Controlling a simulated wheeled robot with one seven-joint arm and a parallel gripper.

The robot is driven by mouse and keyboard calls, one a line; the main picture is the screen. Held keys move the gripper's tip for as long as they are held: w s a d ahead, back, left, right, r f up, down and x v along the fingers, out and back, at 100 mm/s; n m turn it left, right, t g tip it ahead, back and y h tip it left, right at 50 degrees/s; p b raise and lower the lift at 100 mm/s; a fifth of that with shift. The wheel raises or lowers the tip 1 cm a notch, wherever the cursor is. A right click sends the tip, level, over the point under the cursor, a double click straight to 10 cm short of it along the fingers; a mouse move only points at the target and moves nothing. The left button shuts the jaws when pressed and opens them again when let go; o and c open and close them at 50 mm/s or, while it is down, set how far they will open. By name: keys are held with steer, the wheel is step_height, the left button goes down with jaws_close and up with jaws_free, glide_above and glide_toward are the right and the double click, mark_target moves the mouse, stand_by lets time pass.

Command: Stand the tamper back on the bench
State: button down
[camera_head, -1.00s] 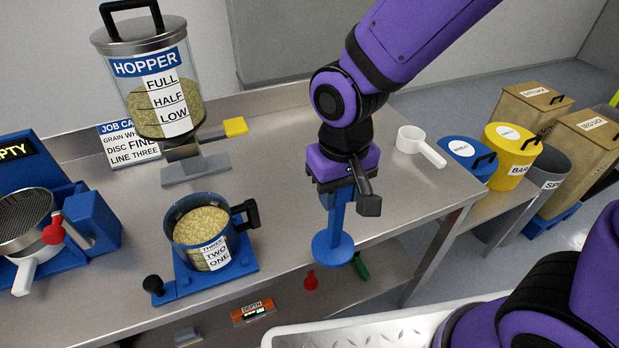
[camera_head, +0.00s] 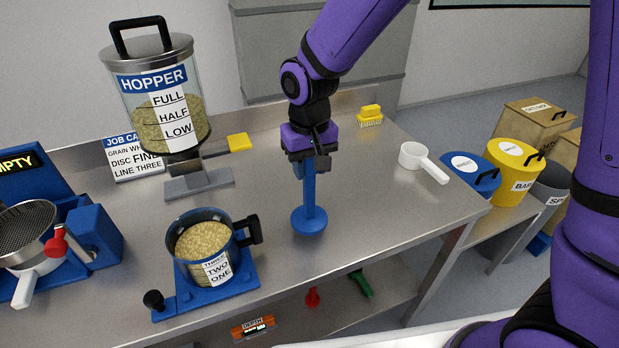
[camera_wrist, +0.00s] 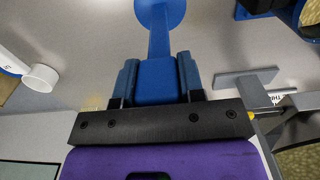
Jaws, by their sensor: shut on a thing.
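The blue tamper (camera_head: 309,200) is upright in my gripper (camera_head: 307,164), with its round base down over the steel bench (camera_head: 370,203). My gripper is shut on the top of its handle. In the wrist view the tamper (camera_wrist: 159,45) runs away from the jaws of my gripper (camera_wrist: 157,82) to its disc at the top edge. The base appears at or just above the bench top, right of the pot of grain; I cannot tell whether it touches.
A blue pot of grain (camera_head: 203,238) on a blue stand is to the left, its handle towards the tamper. The hopper (camera_head: 160,110) stands behind it. A white scoop (camera_head: 421,161) and a yellow brush (camera_head: 370,115) are to the right. The bench around the tamper is clear.

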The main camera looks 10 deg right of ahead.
steer(key=shift+s+f, duration=0.1)
steer(key=shift+f, duration=1.65)
steer(key=c, duration=0.7)
jaws_free()
steer(key=shift+f, duration=0.1)
steer(key=shift+c, duration=0.2)
step_height(320, 180, up, 12)
steer(key=shift+r, duration=0.15)
